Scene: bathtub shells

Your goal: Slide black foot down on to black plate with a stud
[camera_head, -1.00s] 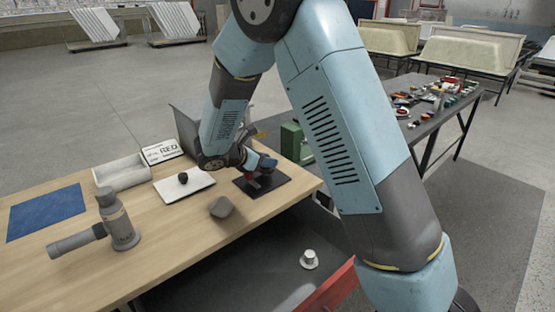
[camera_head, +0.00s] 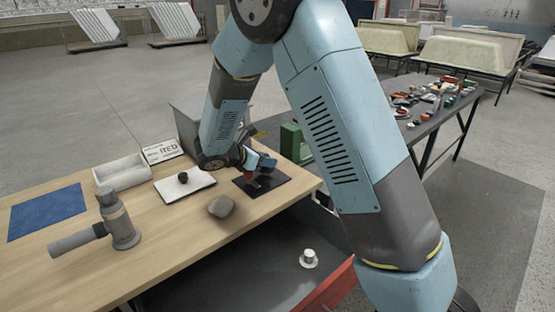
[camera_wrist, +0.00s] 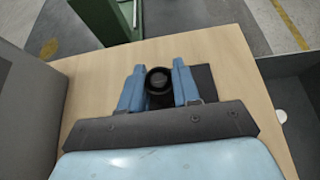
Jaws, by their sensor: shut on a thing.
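My gripper (camera_wrist: 158,85) is shut on the black foot (camera_wrist: 159,78), a round dark piece with a ring-shaped top, held between the two blue fingers. The black plate (camera_wrist: 205,78) shows behind and to the right of the fingers in the wrist view. In the head view, my gripper (camera_head: 255,176) is over the black plate (camera_head: 279,188) near the table's right end. The stud is hidden, and I cannot tell whether the foot touches the plate or sits around the stud.
A white plate (camera_head: 172,191) with a black knob (camera_head: 183,178) lies left of the black plate. A grey lump (camera_head: 221,207) sits in front. The wooden table's front middle is clear.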

